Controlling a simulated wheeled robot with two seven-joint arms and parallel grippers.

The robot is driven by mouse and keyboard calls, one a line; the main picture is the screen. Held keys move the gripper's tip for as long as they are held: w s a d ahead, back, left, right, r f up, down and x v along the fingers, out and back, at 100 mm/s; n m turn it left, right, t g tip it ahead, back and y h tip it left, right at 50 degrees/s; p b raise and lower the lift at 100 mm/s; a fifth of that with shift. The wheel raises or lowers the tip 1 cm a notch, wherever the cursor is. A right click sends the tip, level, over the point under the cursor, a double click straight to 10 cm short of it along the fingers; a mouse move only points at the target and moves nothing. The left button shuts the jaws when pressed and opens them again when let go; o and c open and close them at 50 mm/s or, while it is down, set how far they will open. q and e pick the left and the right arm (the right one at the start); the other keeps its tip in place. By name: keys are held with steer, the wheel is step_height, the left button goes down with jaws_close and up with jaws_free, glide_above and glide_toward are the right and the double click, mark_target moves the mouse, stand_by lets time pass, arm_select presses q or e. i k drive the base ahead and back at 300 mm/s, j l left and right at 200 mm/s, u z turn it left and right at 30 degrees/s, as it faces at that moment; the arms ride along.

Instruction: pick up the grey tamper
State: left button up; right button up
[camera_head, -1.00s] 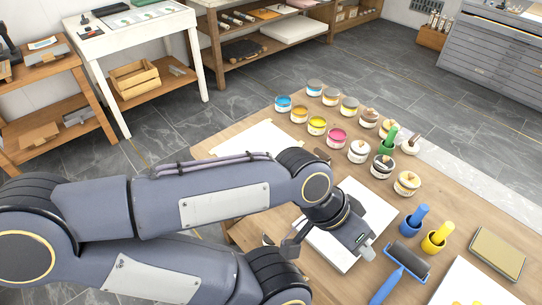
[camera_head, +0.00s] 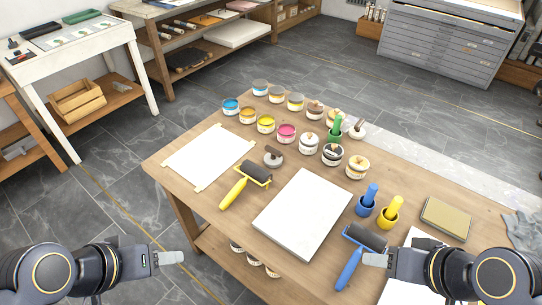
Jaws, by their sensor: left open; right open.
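A small grey round-based piece with a short darker knob (camera_head: 273,157) stands on the table between the white sheet and the pale slab; it looks most like the grey tamper, though it is small. Upright handled tools in other colours are green (camera_head: 335,130), blue (camera_head: 367,199) and yellow (camera_head: 388,213). My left gripper (camera_head: 176,258) is open and empty at the lower left, off the table's front edge and well apart from the grey piece. My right gripper (camera_head: 370,260) is open and empty at the lower right, close to the blue-handled roller (camera_head: 350,268) in the picture.
Several ink jars (camera_head: 286,133) stand in rows behind the grey piece. A yellow-handled roller (camera_head: 234,193) lies just in front of it. The pale slab (camera_head: 303,212) is at its right, the taped white sheet (camera_head: 208,156) at its left. A tan block (camera_head: 446,219) lies far right.

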mark_target(273, 159)
steer(key=z, duration=1.4)
steer(key=u, duration=1.4)
steer(key=i+j, duration=0.25)
steer(key=j, duration=0.25)
steer(key=z, duration=0.45)
steer(key=j+z, duration=0.15)
steer(key=z, duration=0.3)
steer(key=j+z, duration=0.1)
steer(key=z, duration=0.35)
steer(key=j+z, duration=0.1)
steer(key=z, duration=0.35)
